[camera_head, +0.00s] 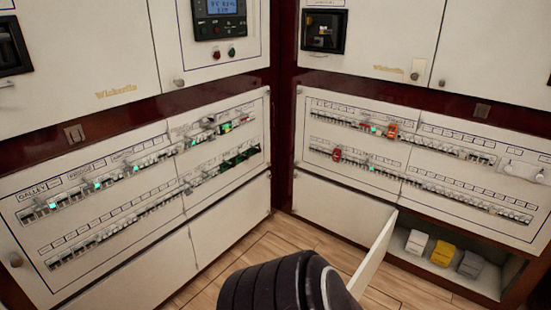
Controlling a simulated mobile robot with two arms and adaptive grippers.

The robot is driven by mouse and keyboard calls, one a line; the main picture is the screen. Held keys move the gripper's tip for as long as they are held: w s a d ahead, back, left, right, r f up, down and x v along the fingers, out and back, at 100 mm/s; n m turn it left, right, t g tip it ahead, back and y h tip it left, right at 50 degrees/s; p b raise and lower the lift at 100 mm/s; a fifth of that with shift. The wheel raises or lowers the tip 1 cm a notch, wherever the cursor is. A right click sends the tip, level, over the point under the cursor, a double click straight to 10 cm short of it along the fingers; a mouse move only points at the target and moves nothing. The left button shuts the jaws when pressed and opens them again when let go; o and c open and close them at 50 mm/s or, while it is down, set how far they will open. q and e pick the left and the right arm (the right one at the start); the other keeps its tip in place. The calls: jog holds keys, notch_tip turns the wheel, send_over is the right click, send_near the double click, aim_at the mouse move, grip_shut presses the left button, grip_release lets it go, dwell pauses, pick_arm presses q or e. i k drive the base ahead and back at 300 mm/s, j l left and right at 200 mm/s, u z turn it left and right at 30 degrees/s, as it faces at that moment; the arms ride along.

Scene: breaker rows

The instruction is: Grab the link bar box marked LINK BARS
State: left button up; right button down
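Three small boxes stand in a row in an open low compartment (468,283) at the lower right. One is a white box (416,242), one is a yellow box (443,252), and one is a grey box (470,264). Their labels are too small to read, so I cannot tell which is marked LINK BARS. Neither of my grippers is in view.
A white door (374,254) of the compartment stands open, swung out at its left side. Breaker panels (130,205) and (425,165) line both walls, meeting at a corner. The wooden floor (285,243) between them looks clear where visible.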

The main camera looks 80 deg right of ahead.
aim_at(443, 253)
jog(key=k+l+z, duration=0.25)
jog(key=l+z, duration=0.2)
jog(key=l, duration=0.15)
jog(key=l+z, duration=0.35)
jog(key=z, duration=1.95)
jog(key=k+l, duration=0.05)
